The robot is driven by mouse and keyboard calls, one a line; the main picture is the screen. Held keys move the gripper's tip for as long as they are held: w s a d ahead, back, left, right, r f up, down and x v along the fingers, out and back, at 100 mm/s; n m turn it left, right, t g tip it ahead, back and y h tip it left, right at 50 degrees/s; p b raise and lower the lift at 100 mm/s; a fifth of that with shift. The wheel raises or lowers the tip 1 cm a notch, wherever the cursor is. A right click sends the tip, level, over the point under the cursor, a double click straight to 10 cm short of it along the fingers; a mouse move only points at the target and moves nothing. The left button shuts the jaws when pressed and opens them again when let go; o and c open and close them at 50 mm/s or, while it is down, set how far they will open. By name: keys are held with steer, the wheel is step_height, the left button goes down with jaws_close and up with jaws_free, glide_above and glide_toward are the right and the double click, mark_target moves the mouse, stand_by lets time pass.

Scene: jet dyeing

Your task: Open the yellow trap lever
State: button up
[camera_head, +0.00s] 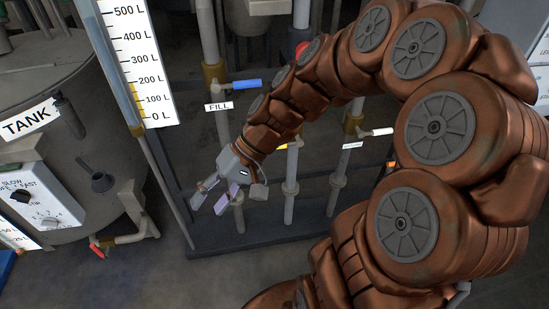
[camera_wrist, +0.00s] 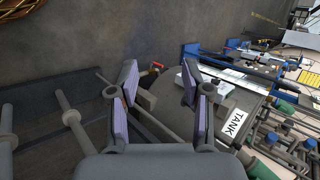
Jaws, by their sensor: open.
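A small yellow piece (camera_head: 282,148) shows just right of my forearm in the head view, beside a pale label on a middle pipe. It may be the yellow trap lever, but my arm covers much of it and I cannot tell its position. My gripper (camera_head: 208,199) is open and empty, low and left of that piece, in front of the pipe frame. In the wrist view my gripper (camera_wrist: 158,85) has its two purple-padded fingers apart with nothing held between them. No yellow lever is clear in the wrist view.
A blue lever (camera_head: 246,84) above the FILL label (camera_head: 218,106) and a white lever (camera_head: 376,132) sit on nearby pipes. The tank (camera_head: 60,130) with its dial box stands left. A red drain handle (camera_head: 97,251) is low on it. The front floor is clear.

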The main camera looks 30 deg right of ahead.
steer(key=w+d+f+m+t+y+b, duration=0.25)
steer(key=w+d+f+t+b, duration=0.25)
steer(key=w+d, duration=0.3)
steer(key=w+d+f+m+t+h+b, duration=0.2)
steer(key=d+f+m+t+b, duration=0.15)
steer(key=d, duration=0.55)
steer(key=w+d+f+m+t+h+b, duration=0.1)
steer(key=w+d+f+m+t+b, duration=0.15)
steer(key=d+f+m, duration=0.4)
steer(key=w+d+f+m+t+h+b, duration=0.1)
steer(key=w+d+f+t+h+b, duration=0.15)
steer(key=d, duration=0.75)
steer(key=shift+n+t, duration=0.35)
steer(key=shift+t, duration=0.1)
steer(key=shift+b+x, duration=0.35)
steer(key=shift+x, duration=3.35)
steer(key=shift+a+r, duration=0.1)
steer(key=shift+a, duration=0.05)
steer(key=shift+c, duration=0.2)
jaws_close()
